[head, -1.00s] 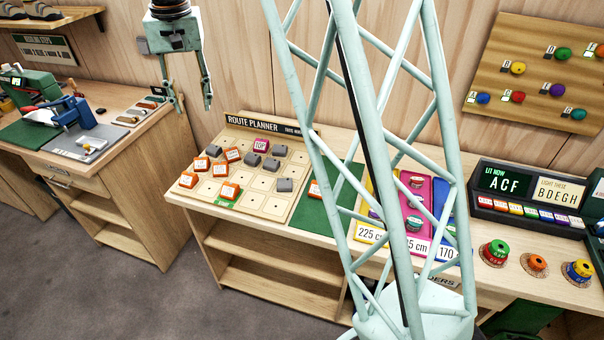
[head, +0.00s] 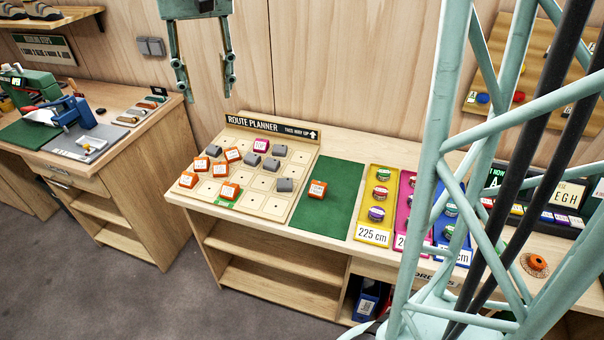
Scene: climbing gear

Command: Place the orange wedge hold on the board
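An orange wedge hold (head: 317,189) with a white label lies on the green mat (head: 330,212) to the right of the route planner board. The board (head: 262,205) is a wooden grid with a "ROUTE PLANNER" header along its back edge. Several other orange holds (head: 229,191) sit on its left and front cells, with grey holds (head: 284,185) and one magenta "TOP" hold (head: 261,145) among them. My gripper (head: 205,91) hangs above and behind the board's back left, with its two fingers apart and nothing between them. Its upper part is cut off by the top edge.
Yellow, magenta and blue trays (head: 374,233) with round holds stand right of the mat. My lattice structure hides much of the right side. A left bench (head: 110,140) carries a blue tool (head: 73,112). The wall is close behind the board.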

